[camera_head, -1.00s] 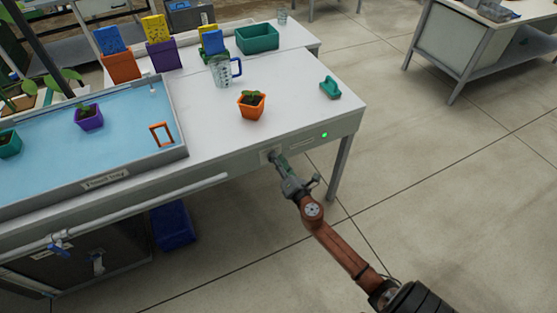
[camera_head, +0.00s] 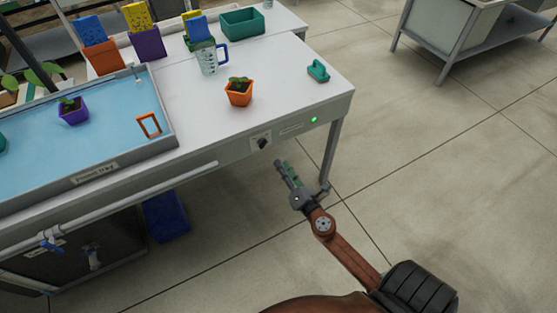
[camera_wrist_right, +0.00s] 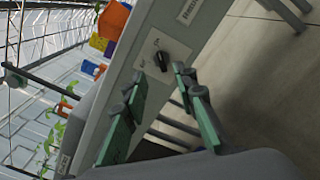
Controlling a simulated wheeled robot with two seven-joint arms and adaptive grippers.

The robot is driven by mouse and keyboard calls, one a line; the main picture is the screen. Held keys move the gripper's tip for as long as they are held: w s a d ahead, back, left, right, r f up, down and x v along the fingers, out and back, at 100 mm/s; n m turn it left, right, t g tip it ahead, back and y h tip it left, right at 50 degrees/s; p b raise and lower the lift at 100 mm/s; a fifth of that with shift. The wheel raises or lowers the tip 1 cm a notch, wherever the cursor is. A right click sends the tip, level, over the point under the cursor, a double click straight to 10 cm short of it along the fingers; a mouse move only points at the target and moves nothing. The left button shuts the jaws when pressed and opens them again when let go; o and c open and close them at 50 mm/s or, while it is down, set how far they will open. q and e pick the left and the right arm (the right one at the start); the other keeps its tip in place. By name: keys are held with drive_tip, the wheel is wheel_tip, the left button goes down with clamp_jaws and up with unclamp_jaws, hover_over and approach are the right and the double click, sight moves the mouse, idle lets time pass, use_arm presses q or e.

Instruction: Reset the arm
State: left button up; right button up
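My right gripper (camera_head: 282,172) is in front of the bench's front face, below and right of a black rotary knob (camera_head: 262,143) on a pale plate. In the right wrist view the gripper (camera_wrist_right: 165,88) has its green-padded fingers spread apart with nothing between them. The knob (camera_wrist_right: 161,60) shows just beyond the fingertips there, apart from them. My left gripper is not in view.
A green light (camera_head: 314,120) is lit on the bench front. On the white bench (camera_head: 285,85) stand an orange potted plant (camera_head: 239,92), a jug (camera_head: 209,60) and a teal object (camera_head: 318,70). A blue tray (camera_head: 105,135) is at left.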

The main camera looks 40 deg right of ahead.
drive_tip(key=shift+s, duration=0.2)
idle(0.4)
